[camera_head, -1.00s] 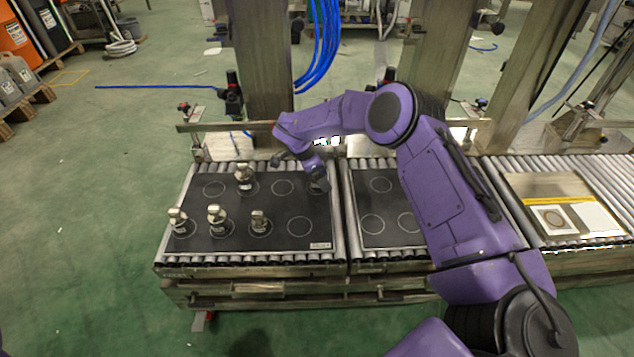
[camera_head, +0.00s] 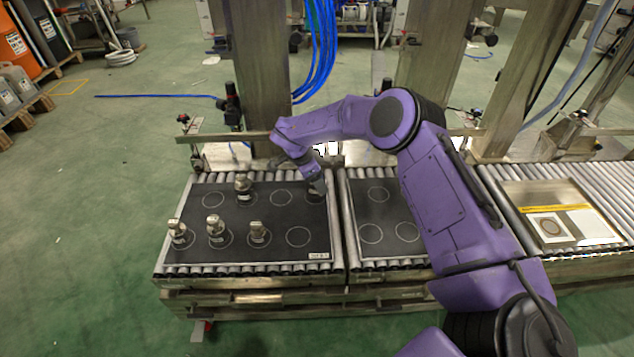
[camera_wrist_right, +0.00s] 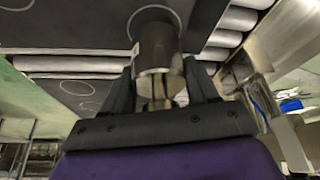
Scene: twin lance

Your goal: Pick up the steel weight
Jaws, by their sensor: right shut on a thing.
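My right gripper (camera_wrist_right: 160,95) is shut on a steel weight (camera_wrist_right: 154,42), a grey metal cylinder with a narrower neck between the fingers. In the head view my right gripper (camera_head: 312,180) is at the back right of the left black mat (camera_head: 270,228), largely hiding that weight. Several other steel weights stand upright on the mat: one at the back (camera_head: 243,186), and a front row at left (camera_head: 178,232), middle (camera_head: 214,230) and right (camera_head: 257,233). I cannot tell whether the held weight touches the mat. My left gripper is not in view.
A second black mat (camera_head: 385,238) with empty circles lies on the rollers to the right. Further right is a board (camera_head: 550,195) with a square plate (camera_head: 550,228) bearing a ring. Steel posts (camera_head: 262,70) and a rail stand behind the conveyor.

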